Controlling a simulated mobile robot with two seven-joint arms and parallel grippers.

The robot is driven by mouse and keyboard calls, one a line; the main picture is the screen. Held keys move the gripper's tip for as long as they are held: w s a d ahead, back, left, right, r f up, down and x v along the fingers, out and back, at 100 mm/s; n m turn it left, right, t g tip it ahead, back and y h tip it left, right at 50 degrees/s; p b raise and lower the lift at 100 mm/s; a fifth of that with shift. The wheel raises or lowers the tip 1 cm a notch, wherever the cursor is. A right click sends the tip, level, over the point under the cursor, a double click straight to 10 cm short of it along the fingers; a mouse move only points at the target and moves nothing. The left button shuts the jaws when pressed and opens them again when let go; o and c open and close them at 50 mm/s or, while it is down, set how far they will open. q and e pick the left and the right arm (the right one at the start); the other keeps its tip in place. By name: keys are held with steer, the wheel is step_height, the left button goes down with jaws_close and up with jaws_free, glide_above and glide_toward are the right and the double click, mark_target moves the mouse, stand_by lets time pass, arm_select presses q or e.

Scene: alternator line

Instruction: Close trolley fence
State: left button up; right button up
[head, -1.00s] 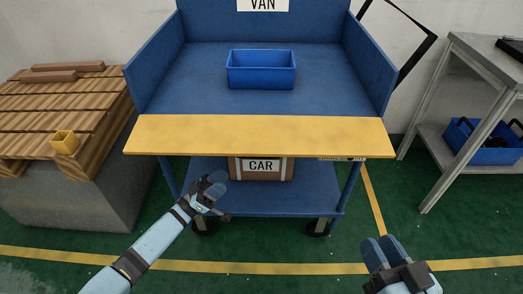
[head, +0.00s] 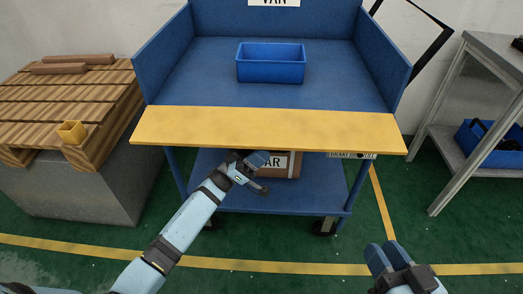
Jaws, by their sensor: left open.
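The blue trolley (head: 205,75) stands ahead of me, with blue side walls and a back wall. Its yellow fence panel (head: 270,129) lies across the front edge of the upper deck and looks folded down rather than standing upright. My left gripper (head: 256,172) is open and empty just below the panel's front edge, in front of the lower shelf; I cannot tell whether it touches the panel. It partly hides the box marked CAR. My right gripper (head: 384,258) is at the bottom right, away from the trolley; its two fingers look close together.
A blue bin (head: 271,65) sits on the upper deck. The CAR box (head: 287,165) is on the lower shelf (head: 285,201). A grey table (head: 480,75) stands at right.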

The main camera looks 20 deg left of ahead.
arm_select(q)
jaws_close()
